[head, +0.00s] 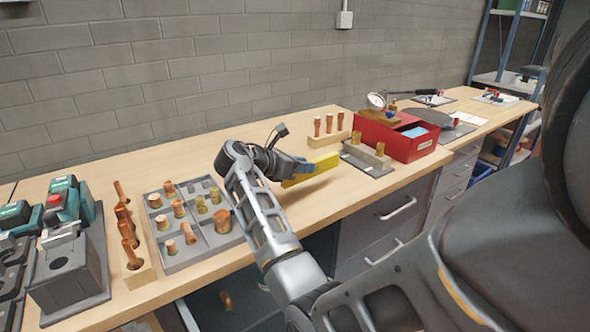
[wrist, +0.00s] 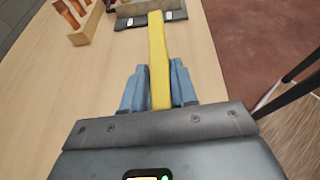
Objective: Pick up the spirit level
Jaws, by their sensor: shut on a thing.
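The spirit level is a long yellow bar (head: 318,167) above the middle of the bench in the head view. In the wrist view the spirit level (wrist: 158,60) runs straight out between the blue fingers. My gripper (wrist: 160,88) is shut on it, with one finger on each side. In the head view my gripper (head: 298,172) is partly hidden by my arm and the level. I cannot tell for sure how far the level is above the bench top.
A grey tray (head: 190,262) with copper fittings is left of my arm. A red box (head: 425,148), a grey holder (head: 365,168) with fittings and a wooden block (head: 318,140) with copper pieces stand to the right. Bare bench (head: 350,195) lies near the front edge.

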